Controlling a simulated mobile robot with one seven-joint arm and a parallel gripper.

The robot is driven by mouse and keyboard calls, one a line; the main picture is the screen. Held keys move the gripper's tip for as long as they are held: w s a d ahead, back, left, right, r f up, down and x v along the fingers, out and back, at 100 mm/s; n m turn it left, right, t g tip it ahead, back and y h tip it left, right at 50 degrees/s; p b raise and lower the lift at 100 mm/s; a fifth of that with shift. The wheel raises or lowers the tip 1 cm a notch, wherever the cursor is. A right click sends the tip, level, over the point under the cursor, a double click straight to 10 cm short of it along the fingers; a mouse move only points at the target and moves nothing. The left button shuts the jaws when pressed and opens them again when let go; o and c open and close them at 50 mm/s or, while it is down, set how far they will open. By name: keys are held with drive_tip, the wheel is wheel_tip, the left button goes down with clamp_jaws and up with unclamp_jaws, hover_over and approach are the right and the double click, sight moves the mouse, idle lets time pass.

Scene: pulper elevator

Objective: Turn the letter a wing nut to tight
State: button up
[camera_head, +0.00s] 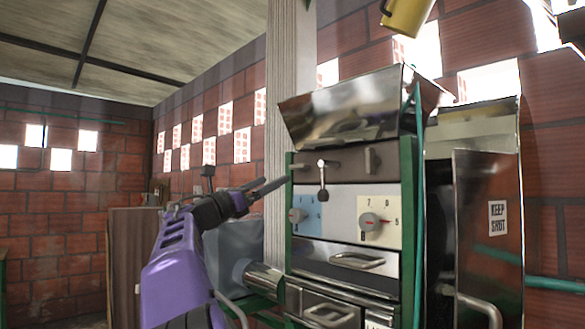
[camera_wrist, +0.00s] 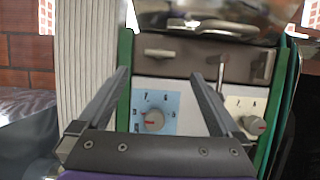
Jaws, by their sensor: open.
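A grey-brown upper panel (camera_head: 345,160) on the front of the machine carries small metal fittings. In the wrist view, a flat horizontal wing nut (camera_wrist: 158,53) is at the left of this panel, and an upright fitting (camera_wrist: 250,67) is at its right. The head view shows an upright flat wing nut (camera_head: 372,159) at the right and a hanging lever (camera_head: 322,180) near the middle. No letter a is readable on any of them. My gripper (camera_wrist: 160,72) is open and empty. Its fingers point at the panel, either side of the left wing nut in the picture; contact is not visible.
Below are a blue dial plate (camera_wrist: 170,103) and a cream dial plate (camera_head: 393,207), each with a knob. A drawer handle (camera_head: 357,262) sticks out lower. A metal hopper (camera_head: 350,112) overhangs above. Green posts and a pale column (camera_head: 281,80) stand beside the panel.

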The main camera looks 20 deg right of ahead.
sight(296, 168)
drive_tip(key=p+x, duration=0.2)
drive_tip(key=x, duration=0.7)
drive_tip(key=shift+d+p, duration=0.15)
drive_tip(key=shift+p, duration=0.2)
